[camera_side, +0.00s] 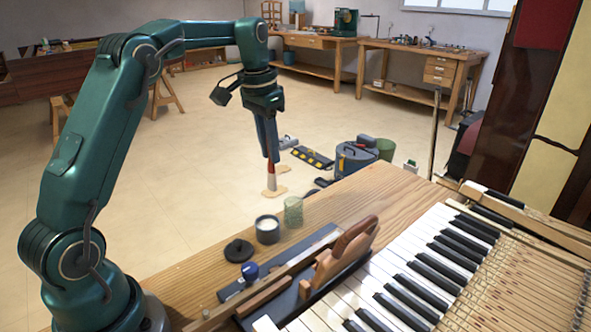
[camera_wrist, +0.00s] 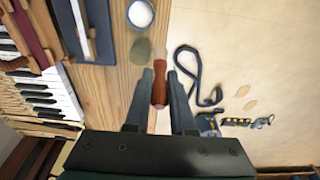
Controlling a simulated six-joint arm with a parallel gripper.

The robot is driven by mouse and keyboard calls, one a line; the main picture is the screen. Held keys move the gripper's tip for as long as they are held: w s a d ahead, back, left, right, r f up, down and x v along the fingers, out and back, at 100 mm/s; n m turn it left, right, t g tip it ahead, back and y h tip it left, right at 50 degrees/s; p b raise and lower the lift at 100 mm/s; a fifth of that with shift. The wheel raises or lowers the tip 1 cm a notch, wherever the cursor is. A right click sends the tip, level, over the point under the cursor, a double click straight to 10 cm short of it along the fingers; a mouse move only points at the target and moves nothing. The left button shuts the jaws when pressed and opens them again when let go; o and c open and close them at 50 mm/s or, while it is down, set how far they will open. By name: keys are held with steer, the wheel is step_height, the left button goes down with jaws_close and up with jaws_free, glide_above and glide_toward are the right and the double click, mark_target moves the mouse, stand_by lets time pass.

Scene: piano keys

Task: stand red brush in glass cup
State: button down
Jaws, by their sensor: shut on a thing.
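The red brush (camera_side: 270,170) hangs from my gripper (camera_side: 272,158), roughly upright with its pale end down. In the wrist view, my gripper (camera_wrist: 159,78) has its two fingers on either side of the red handle (camera_wrist: 159,88), and the pale tip points away from the wrist. My gripper is shut on the brush. The glass cup (camera_side: 293,211) is a greenish, see-through cup standing upright near the bench's far edge. In the side view the brush is above and left of it; in the wrist view the cup (camera_wrist: 140,51) is just left of the brush tip.
A dark jar with white contents (camera_side: 267,229) stands beside the glass cup. A black lid (camera_side: 239,251) and a blue-topped object (camera_side: 250,271) lie nearer. A dark tray (camera_side: 310,262) and piano keys (camera_side: 400,285) fill the right. The wooden bench (camera_side: 345,195) is bare behind the cup.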

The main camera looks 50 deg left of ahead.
steer(key=w+d+f, duration=0.3)
steer(key=d+f, duration=0.1)
steer(key=f, duration=0.3)
steer(key=shift+w, duration=0.15)
steer(key=c, duration=0.8)
jaws_free()
steer(key=shift+o, duration=0.2)
steer(key=shift+r, duration=0.1)
steer(key=s+d+r+t, duration=0.1)
steer(key=s+d+r, duration=0.15)
steer(key=r, duration=0.55)
steer(key=s+d+r, duration=0.1)
steer(key=s+r, duration=0.2)
steer(key=r, duration=0.5)
steer(key=s+d+f+t, duration=0.1)
steer(key=s+d+f, duration=0.2)
steer(key=s, duration=0.5)
steer(key=s+d+f+t, duration=0.2)
steer(key=s+f, duration=0.3)
steer(key=s, duration=0.4)
steer(key=shift+s+d+f, duration=0.25)
steer(key=shift+d+f, duration=0.05)
steer(key=shift+d, duration=0.3)
